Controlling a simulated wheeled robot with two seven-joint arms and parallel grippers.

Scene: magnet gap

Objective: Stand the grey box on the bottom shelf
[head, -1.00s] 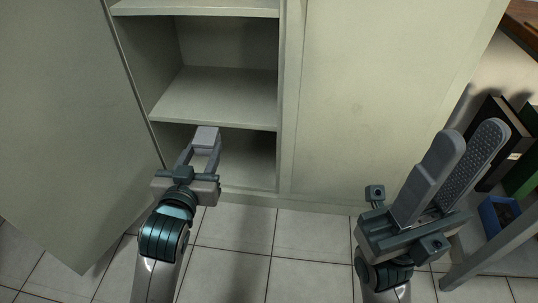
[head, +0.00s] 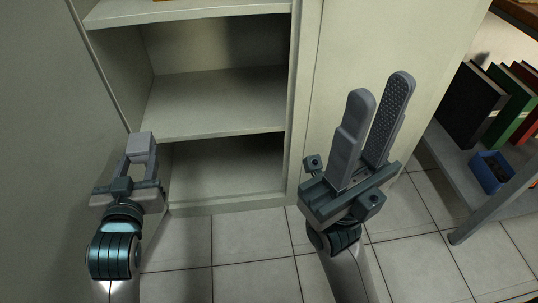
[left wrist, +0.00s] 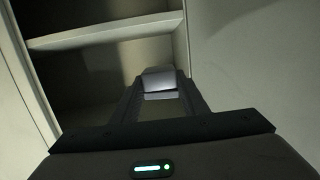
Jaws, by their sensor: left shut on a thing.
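The grey box (head: 141,146) is small and pale, held between the fingertips of my left gripper (head: 141,155). My left gripper is shut on it in front of the cabinet's left edge. In the left wrist view the box (left wrist: 160,80) sits between the finger ends, with the cabinet interior behind it. The bottom shelf (head: 228,182) is the lowest compartment of the open cabinet, right of the box in the head view; its visible part is empty. My right gripper (head: 380,92) is open and empty, its long fingers apart in front of the closed cabinet panel.
An open cabinet door (head: 45,130) stands at the left, close to my left arm. The middle shelf (head: 215,100) is above the bottom compartment. At the right, a low rack holds binders (head: 471,104) and a blue bin (head: 491,172). Tiled floor lies in front.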

